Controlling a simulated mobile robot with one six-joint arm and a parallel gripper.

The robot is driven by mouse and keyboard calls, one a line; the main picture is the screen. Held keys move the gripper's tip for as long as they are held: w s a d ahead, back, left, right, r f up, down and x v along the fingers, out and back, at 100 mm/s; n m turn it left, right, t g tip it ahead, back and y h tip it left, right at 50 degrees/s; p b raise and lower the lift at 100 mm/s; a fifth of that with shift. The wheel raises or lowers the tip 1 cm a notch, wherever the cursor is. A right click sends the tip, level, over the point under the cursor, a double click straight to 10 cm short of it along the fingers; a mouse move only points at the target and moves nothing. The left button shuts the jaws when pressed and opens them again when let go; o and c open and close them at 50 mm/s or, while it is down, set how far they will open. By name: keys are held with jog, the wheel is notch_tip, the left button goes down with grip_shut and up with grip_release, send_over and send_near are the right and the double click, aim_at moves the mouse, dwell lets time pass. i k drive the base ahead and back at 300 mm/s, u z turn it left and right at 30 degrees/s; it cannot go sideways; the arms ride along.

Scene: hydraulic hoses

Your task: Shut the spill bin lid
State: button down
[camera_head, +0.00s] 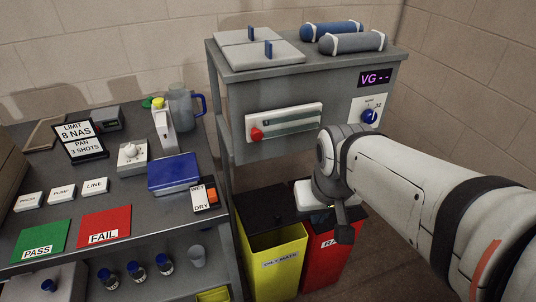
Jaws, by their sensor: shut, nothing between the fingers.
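A yellow bin (274,272), with a label too small to read surely, stands on the floor under the grey bench. A dark lid panel (264,207) shows at its top and back and looks raised, though its exact angle is hard to tell. A red bin (326,262) stands right beside it, its label partly hidden by my arm. I cannot tell from the labels which is the spill bin. My gripper (343,234) is dark, shut and empty, pointing down in front of the red bin's upper part. It hides much of that bin's top.
The grey bench (318,68) with a gauge panel and two cylinders stands above the bins. A table (140,215) at left holds a blue case (174,173), a jug (182,107), signs and green and red mats. Bare floor (385,275) lies right of the red bin.

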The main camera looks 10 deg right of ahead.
aim_at(260, 210)
jog(key=z, duration=1)
jog(key=k, duration=0.85)
jog(key=u, duration=0.75)
jog(key=i, duration=1)
